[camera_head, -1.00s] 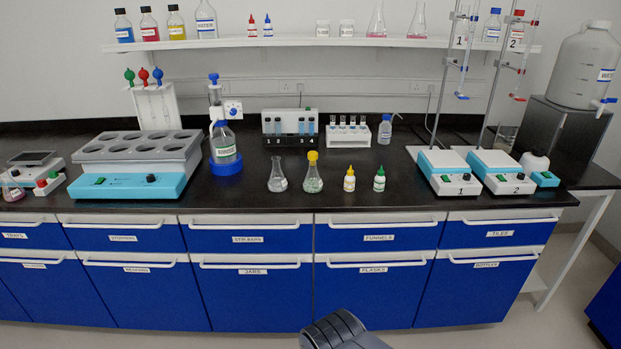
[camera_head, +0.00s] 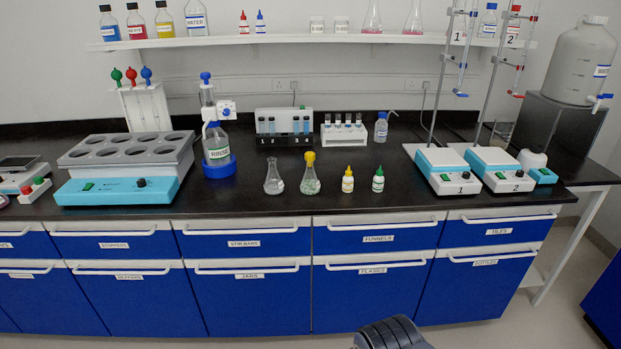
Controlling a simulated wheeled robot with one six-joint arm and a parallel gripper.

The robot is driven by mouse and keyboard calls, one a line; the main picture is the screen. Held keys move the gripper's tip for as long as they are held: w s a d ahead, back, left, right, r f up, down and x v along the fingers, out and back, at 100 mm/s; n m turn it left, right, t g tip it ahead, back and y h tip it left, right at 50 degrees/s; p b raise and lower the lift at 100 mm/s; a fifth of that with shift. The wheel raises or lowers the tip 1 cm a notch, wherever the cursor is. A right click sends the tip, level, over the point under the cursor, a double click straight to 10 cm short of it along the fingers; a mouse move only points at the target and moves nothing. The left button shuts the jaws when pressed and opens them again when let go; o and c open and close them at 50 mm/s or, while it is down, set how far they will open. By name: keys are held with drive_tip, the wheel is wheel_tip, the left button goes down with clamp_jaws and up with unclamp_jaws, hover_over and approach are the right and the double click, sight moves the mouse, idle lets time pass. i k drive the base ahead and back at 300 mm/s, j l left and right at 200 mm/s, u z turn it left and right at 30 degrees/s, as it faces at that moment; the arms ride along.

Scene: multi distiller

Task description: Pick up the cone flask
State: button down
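A clear cone flask (camera_head: 273,179) stands upright on the black bench near its front edge, left of centre. A second cone flask (camera_head: 310,180) with a yellow top stands just to its right. Two more cone flasks with pink liquid stand on the wall shelf, one (camera_head: 372,20) left of the other (camera_head: 414,20). A dark grey rounded part of my arm shows at the bottom edge, below the bench and apart from the flasks. My gripper's fingers are not in view.
Small yellow-capped (camera_head: 347,180) and green-capped (camera_head: 378,180) bottles stand right of the flasks. Stirrer plates (camera_head: 447,172) with burette stands are right.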

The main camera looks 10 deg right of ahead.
sight(309, 184)
drive_tip(key=i+j, duration=0.1)
drive_tip(key=i, duration=0.35)
drive_tip(key=i+j+z, duration=0.15)
drive_tip(key=i, duration=0.3)
drive_tip(key=i+j, duration=0.15)
drive_tip(key=i, duration=0.3)
